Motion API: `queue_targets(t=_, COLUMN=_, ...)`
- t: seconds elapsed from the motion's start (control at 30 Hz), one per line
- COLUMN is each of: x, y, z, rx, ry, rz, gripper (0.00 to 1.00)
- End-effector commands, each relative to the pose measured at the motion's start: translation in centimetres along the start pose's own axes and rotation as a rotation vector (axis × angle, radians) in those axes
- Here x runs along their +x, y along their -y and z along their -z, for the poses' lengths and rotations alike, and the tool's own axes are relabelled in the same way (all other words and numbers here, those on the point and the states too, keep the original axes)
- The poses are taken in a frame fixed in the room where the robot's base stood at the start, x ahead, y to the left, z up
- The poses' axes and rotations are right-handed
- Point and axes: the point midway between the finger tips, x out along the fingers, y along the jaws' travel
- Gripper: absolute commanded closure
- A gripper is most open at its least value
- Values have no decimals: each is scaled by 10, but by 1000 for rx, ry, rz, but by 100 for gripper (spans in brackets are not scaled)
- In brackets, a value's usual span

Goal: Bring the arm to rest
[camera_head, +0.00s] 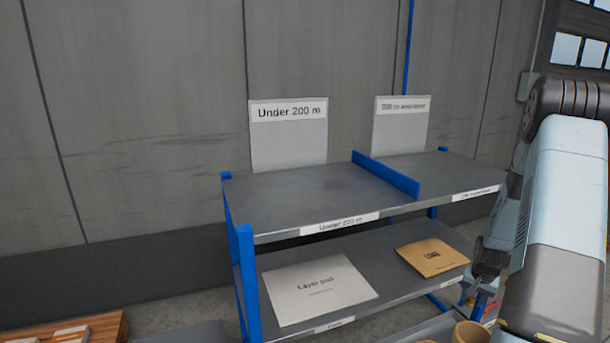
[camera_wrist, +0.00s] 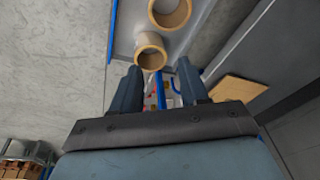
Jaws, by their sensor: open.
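My gripper (camera_wrist: 158,72) shows in the wrist view with its two dark fingers apart and nothing between them. In the head view my arm (camera_head: 565,190) comes down the right side, bent, in front of the right end of the shelf rack. A dark part at its lower left, near the lower shelf's right end, may be the gripper, but its fingers are not clear there. In the wrist view two tan cylinders (camera_wrist: 150,52) with open ends appear beyond the fingertips, apart from them as far as I can tell.
A blue-framed rack (camera_head: 290,200) has a bare, divided upper shelf. Its lower shelf holds a white layer pad (camera_head: 318,288) and a brown envelope-like sheet (camera_head: 432,257). Tan cylinders (camera_head: 470,333) stand at the bottom right. A wooden pallet (camera_head: 70,332) lies bottom left.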

Motion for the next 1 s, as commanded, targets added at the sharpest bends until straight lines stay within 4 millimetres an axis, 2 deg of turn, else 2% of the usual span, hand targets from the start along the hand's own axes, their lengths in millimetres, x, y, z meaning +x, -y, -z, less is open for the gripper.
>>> queue_targets(t=0.03, x=-16, y=8, z=2, rx=-16, ry=-10, rz=0, gripper=56)
queue_targets(t=0.1, x=-35, y=16, z=3, rx=-35, ry=-17, rz=0, gripper=56)
queue_targets(t=0.47, x=-131, y=58, z=-7, rx=-135, ry=-54, rz=1, gripper=56)
queue_targets(t=0.77, x=-208, y=87, z=-29, rx=-215, ry=-86, rz=9, gripper=56)
queue_targets(t=1.0, x=-264, y=104, z=-55, rx=-277, ry=-110, rz=19, gripper=56)
